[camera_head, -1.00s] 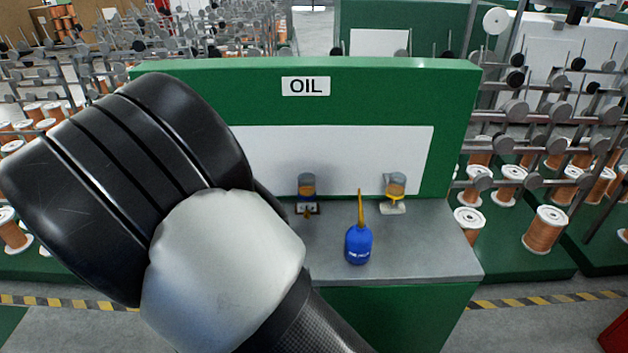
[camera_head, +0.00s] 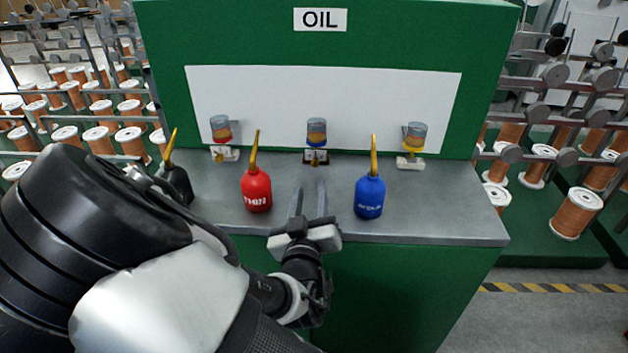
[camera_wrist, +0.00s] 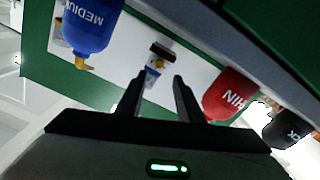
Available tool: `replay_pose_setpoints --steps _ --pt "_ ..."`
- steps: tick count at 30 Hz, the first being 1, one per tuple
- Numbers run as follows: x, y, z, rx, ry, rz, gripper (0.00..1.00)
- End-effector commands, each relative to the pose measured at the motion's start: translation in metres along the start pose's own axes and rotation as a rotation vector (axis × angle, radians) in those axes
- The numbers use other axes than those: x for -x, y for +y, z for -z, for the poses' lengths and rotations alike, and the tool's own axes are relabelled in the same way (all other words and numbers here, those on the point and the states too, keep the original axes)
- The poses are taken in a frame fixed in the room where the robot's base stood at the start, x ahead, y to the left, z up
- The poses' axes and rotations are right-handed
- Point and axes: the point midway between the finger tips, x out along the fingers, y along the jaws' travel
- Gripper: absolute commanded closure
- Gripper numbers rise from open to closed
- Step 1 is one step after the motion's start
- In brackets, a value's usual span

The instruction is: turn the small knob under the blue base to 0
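The oiler with the blue base (camera_head: 316,132) is the middle one of three on the white panel. Its small knob (camera_head: 315,157) is a tiny brownish part just under the base; its setting is too small to read. My gripper (camera_head: 310,188) is open and empty, its fingers pointing at this oiler from the front, between the red and blue bottles, a little short of the knob. In the wrist view, which is upside down, the oiler (camera_wrist: 152,68) shows beyond and between the open fingertips (camera_wrist: 159,82), apart from them.
The red THIN bottle (camera_head: 257,190) stands left of my fingers and the blue MEDIUM bottle (camera_head: 369,196) close on the right, both on the grey shelf (camera_head: 440,215). A black bottle (camera_head: 176,182) is further left. Oilers with red (camera_head: 221,134) and yellow (camera_head: 412,146) bases flank the middle one.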

Motion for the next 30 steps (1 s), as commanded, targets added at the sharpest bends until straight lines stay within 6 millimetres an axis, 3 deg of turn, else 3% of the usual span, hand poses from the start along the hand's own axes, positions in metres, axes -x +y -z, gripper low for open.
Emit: replay_pose_setpoints --steps 6,12,18,26,30 --pt "-0.049 0.002 0.0 0.0 0.001 -0.004 0.66" --pt "-0.079 0.001 0.001 -0.001 0.001 -0.002 0.66" --pt "-0.091 0.001 0.002 0.0 0.0 0.0 0.66" --pt "-0.092 0.001 0.002 0.0 -0.001 0.0 0.66" --pt "-0.092 0.001 0.002 0.0 -0.001 0.0 0.88"
